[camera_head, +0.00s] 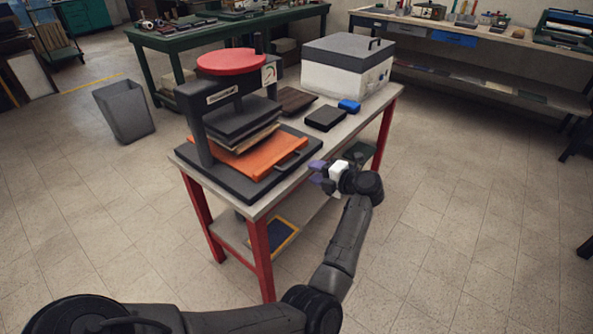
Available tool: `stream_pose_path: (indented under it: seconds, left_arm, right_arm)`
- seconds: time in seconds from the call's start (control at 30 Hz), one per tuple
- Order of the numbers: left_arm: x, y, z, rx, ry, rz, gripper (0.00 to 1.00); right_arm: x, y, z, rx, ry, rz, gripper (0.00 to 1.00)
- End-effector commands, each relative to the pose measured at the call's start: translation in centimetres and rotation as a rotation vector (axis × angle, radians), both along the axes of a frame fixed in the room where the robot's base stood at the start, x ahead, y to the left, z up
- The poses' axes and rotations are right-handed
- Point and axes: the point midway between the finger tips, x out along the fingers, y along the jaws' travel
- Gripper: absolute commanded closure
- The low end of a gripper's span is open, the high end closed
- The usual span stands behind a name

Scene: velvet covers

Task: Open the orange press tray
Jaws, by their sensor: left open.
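The orange press tray (256,160) lies flat in the base of a dark press (197,122) with a round red top, at the near end of a red-legged table. Its dark handle (291,159) sits on the tray's right edge. A stack of dark and pale plates in the press hangs over the tray's middle and hides part of it. My left gripper (316,172), with purple fingertips, is open just right of the handle, beside the table's edge. A small gap seems to separate fingertips and handle. My right gripper is not in view.
On the same table (352,122) are black boxes (325,118), a blue block (349,105) and a large white box with a grey lid (348,70). A grey bin (124,109) stands on the floor at left.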

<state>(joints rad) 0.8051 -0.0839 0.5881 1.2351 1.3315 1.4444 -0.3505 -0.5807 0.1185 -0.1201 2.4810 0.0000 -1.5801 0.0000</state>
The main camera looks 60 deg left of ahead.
Motion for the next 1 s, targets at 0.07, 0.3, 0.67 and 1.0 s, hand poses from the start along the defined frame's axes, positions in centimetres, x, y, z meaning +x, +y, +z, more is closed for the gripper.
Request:
stream_pose_path:
  seconds: [0.07,0.3,0.67,1.0]
  left_arm:
    - [-0.6,1.5,-0.6,0.003,-0.002,0.004,0.60]
    - [-1.8,4.9,-1.2,0.002,-0.001,0.001,0.60]
    - [-2.5,7.0,-1.5,0.001,-0.001,-0.001,0.60]
    - [-2.5,7.1,-1.5,0.001,-0.001,-0.001,0.64]
  right_arm:
    - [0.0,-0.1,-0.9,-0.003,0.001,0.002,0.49]
    - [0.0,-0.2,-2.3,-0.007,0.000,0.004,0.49]
    - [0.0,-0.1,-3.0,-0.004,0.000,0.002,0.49]
    - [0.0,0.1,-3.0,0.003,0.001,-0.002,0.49]
